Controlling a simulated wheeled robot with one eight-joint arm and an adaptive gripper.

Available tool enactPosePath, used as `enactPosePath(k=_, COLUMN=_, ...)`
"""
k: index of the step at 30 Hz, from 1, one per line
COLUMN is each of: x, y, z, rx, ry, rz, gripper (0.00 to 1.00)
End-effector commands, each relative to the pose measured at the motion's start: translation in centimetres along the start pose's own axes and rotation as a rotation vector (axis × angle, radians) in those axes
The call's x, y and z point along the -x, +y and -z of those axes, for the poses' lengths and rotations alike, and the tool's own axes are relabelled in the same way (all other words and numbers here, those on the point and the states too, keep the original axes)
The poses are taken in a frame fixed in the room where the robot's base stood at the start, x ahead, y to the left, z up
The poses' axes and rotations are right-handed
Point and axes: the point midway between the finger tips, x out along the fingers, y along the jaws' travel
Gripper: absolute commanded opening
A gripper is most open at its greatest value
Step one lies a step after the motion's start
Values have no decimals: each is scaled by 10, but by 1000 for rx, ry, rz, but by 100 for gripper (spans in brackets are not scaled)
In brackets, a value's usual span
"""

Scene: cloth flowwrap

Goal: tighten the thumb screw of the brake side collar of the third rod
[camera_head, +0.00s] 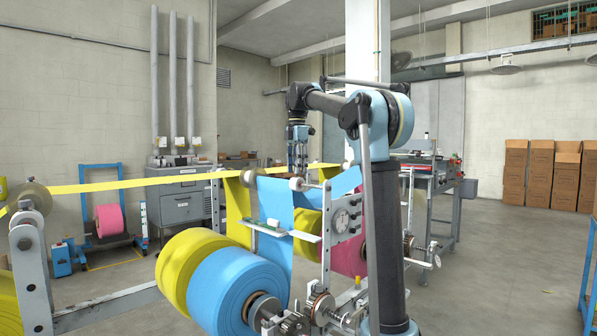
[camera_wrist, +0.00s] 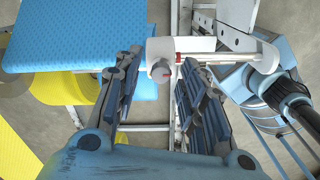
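In the wrist view a pale rod (camera_wrist: 220,50) carries a light collar (camera_wrist: 158,48) at its left end, with small red marks. A round grey thumb screw (camera_wrist: 160,71) sticks out of this collar towards the camera. My gripper (camera_wrist: 160,63) is open, one ribbed finger on each side of the thumb screw. I see gaps beside the screw and cannot tell how deep the fingers reach. In the head view my gripper (camera_head: 298,168) points down just above the rod end beside the blue web. The frames do not show which rod number this is.
Blue film (camera_wrist: 70,35) lies left of the fingers in the wrist view. In the head view a blue roll (camera_head: 235,290), a yellow roll (camera_head: 185,265) and a yellow web (camera_head: 110,186) surround the frame.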

Motion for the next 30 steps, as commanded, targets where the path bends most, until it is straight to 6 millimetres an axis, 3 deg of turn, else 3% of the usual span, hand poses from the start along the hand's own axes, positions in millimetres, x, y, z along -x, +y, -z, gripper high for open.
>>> enactPosePath(k=11, x=-6, y=0, z=0, rx=0, ry=0, rz=0, gripper=38)
enactPosePath(k=12, x=-6, y=0, z=0, rx=0, ry=0, rz=0, gripper=35)
enactPosePath(k=17, x=-6, y=0, z=0, rx=0, ry=0, rz=0, gripper=0)
enactPosePath(k=20, x=-6, y=0, z=0, rx=0, ry=0, rz=0, gripper=0)
enactPosePath(k=21, x=-6, y=-6, z=-9, rx=-4, ry=-1, rz=0, gripper=0)
enactPosePath(k=30, x=-6, y=0, z=-2, rx=-43, ry=-3, rz=-1, gripper=0)
